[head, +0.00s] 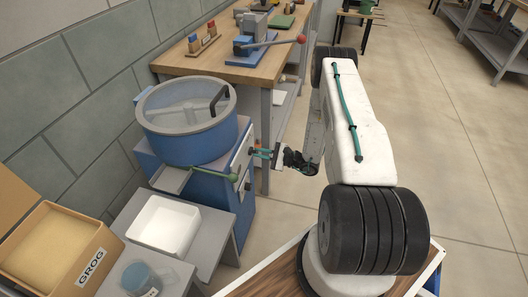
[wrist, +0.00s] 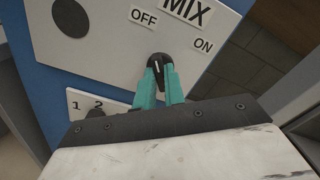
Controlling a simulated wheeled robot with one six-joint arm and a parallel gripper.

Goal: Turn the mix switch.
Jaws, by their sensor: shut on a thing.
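The mix switch (wrist: 157,59) is a black knob with a white pointer mark, on the grey panel of the blue mixer (head: 190,150). In the wrist view the panel is tilted, and the pointer points up, between the OFF label (wrist: 143,18) and the ON label (wrist: 203,45). My gripper (wrist: 160,77) has teal fingers shut on the knob from either side. In the head view my gripper (head: 262,153) reaches the mixer's panel from the right; the switch is too small to make out there.
A round black part (wrist: 70,18) and a plate marked 1 and 2 (wrist: 90,103) share the mixer's front. A white tray (head: 165,226) and a GROG box (head: 62,250) stand at lower left. A workbench (head: 235,74) with tools stands behind.

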